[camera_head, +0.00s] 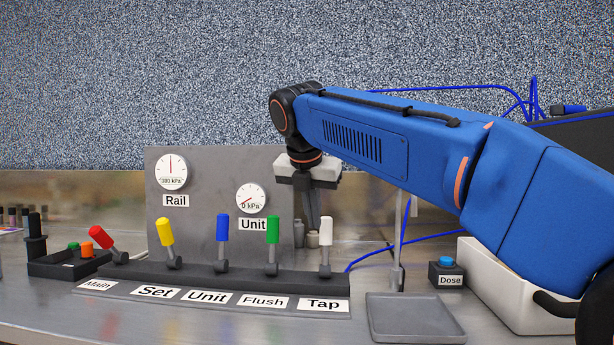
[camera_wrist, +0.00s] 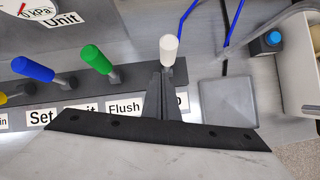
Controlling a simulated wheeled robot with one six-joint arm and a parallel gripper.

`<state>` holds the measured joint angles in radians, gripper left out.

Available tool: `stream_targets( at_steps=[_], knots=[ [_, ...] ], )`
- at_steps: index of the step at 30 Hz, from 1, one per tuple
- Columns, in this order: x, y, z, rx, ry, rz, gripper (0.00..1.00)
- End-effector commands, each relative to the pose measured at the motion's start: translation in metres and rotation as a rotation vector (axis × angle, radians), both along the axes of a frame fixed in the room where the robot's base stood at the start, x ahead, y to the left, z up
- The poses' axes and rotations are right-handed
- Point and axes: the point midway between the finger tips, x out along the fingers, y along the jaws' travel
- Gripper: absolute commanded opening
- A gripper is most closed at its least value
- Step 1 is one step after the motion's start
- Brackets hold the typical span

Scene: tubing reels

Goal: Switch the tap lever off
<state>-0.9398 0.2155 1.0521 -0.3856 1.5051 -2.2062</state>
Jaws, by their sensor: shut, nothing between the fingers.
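The tap lever (camera_head: 326,240) has a white handle and stands nearly upright above the "Tap" label (camera_head: 323,304), at the right end of the lever row. In the wrist view its white knob (camera_wrist: 169,49) shows just beyond my fingertips. My gripper (camera_head: 314,222) points down beside the white handle, just left of it in the head view. The fingers are shut together with nothing between them; in the wrist view my gripper (camera_wrist: 167,75) covers the lever's lower part. I cannot tell whether the fingertips touch the handle.
The green Flush lever (camera_head: 273,238), blue Unit lever (camera_head: 222,235) and yellow Set lever (camera_head: 166,240) stand to the left. The red Main lever (camera_head: 102,239) leans left. A grey tray (camera_head: 415,338) and the blue-topped Dose button (camera_head: 446,270) are to the right. A gauge panel (camera_head: 215,175) stands behind.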

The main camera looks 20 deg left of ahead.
Motion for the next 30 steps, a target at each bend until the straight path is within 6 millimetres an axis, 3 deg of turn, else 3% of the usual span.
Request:
stream_targets(
  at_steps=[18,30],
  knots=[
    [-0.003,0.006,0.071,0.001,0.002,0.002,0.0],
    [-0.005,0.007,0.095,0.0,0.003,0.002,0.0]
  ],
)
